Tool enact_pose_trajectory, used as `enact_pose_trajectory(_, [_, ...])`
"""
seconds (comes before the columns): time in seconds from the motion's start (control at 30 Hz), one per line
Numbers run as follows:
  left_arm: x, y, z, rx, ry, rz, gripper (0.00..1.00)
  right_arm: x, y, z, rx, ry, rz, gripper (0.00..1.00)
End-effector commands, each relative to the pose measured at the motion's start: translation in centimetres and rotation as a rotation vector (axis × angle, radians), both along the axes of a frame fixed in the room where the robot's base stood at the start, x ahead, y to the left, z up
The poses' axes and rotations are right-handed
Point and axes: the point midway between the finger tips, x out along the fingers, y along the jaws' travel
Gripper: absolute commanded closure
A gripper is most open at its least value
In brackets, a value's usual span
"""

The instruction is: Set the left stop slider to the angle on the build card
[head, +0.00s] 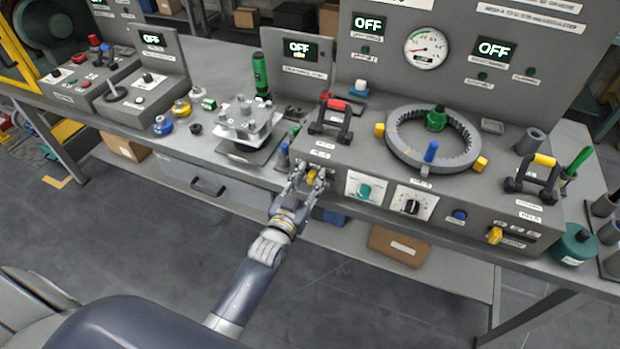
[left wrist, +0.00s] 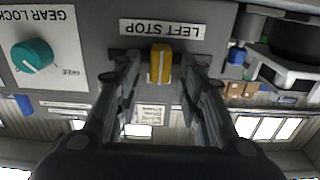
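The left stop slider is a yellow knob (head: 311,177) at the left end of the grey fixture's front face. In the left wrist view the yellow knob (left wrist: 161,63) stands beside an upside-down LEFT STOP label (left wrist: 162,29). My left gripper (head: 307,181) is at the knob, with one finger on each side. In the left wrist view its fingers (left wrist: 161,72) are apart, with a visible gap on both sides of the knob. I cannot make out a build card or an angle to read. My right gripper is not in view.
The GEAR LOCK dial (left wrist: 32,56) is beside the slider; its teal knob (head: 364,191) and a black dial (head: 411,206) sit right of my gripper. A toothed ring (head: 396,150) lies on top. Another yellow knob (head: 495,235) is at the right. Floor space in front is clear.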

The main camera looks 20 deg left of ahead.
Motion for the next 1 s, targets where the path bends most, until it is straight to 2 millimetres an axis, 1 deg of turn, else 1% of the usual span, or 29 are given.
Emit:
enact_pose_trajectory(0.23, [-0.1, 0.0, 0.0, 0.0, -0.001, 0.0, 0.63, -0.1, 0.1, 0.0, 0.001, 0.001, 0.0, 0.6])
enact_pose_trajectory(0.37, [-0.9, 0.0, -0.1, 0.0, 0.001, 0.0, 0.63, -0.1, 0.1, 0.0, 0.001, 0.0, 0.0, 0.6])
enact_pose_trajectory(0.47, [-2.3, 0.1, -0.1, 0.0, 0.002, 0.0, 0.63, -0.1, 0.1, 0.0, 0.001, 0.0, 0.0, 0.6])
enact_pose_trajectory(0.8, [-8.8, 0.3, -0.1, 0.0, 0.003, 0.0, 0.63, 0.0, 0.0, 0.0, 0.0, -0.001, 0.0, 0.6])
enact_pose_trajectory(0.9, [-10.3, 0.4, -0.1, 0.0, 0.002, 0.0, 0.63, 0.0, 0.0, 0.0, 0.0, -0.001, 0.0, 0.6])
enact_pose_trajectory(1.0, [-11.3, 0.4, 0.0, 0.0, 0.001, 0.0, 0.63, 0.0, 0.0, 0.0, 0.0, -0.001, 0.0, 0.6])
